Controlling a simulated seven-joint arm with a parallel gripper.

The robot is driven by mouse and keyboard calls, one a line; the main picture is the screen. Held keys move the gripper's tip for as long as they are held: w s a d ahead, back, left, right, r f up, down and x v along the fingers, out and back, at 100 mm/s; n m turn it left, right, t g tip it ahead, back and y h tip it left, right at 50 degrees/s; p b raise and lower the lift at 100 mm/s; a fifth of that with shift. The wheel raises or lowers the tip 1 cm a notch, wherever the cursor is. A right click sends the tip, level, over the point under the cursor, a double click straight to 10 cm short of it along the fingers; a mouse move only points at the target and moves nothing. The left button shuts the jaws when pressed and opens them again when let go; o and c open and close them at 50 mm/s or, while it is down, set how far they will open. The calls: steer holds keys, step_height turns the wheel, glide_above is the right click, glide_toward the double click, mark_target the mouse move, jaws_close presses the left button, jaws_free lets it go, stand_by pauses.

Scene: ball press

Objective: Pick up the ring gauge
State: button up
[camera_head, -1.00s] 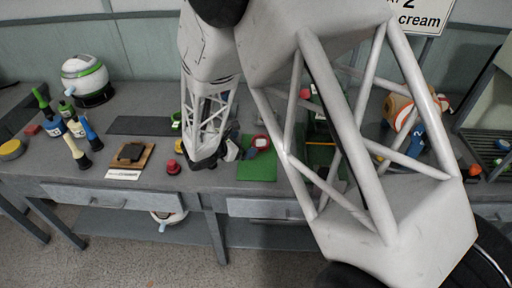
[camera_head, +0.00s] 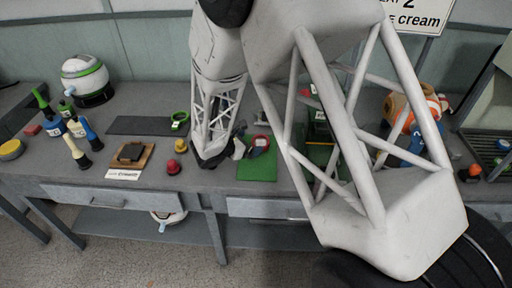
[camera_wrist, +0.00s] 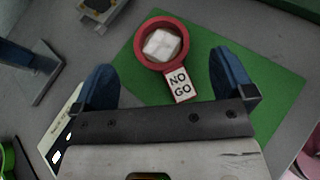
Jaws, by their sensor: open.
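The ring gauge (camera_wrist: 140,40) is a red ring with a white "NO GO" tag (camera_wrist: 180,85), lying on a green mat (camera_wrist: 265,105) in the wrist view. A pale faceted shape shows inside the ring. The red ring (camera_head: 261,141) is partly visible in the head view, beside my gripper. My gripper (camera_wrist: 163,65) is open, with its two blue fingers on either side of the ring and tag in the picture. Nothing is between them in grip, and the height gap is hard to tell. A green ring with a tag (camera_head: 180,120) lies further left.
A wooden block with a dark top (camera_head: 131,154) and small red and yellow knobs (camera_head: 174,167) stand left of my gripper. Bottles (camera_head: 75,130) and a white-green machine (camera_head: 85,78) are at the left. My arm hides much of the right side of the bench.

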mark_target(256, 137)
steer(key=shift+x, duration=2.3)
steer(key=shift+f, duration=0.15)
steer(key=shift+c, duration=0.3)
steer(key=c, duration=1)
steer(key=shift+r, duration=0.2)
steer(key=shift+r, duration=0.85)
steer(key=shift+s+r, duration=0.2)
steer(key=shift+r, duration=0.65)
steer(key=s+d, duration=0.1)
steer(key=s, duration=0.4)
steer(key=s+d, duration=0.2)
steer(key=s, duration=0.3)
steer(key=s+d+r, duration=0.1)
steer(key=s, duration=0.4)
steer(key=shift+d+r, duration=0.1)
steer(key=shift+d, duration=0.2)
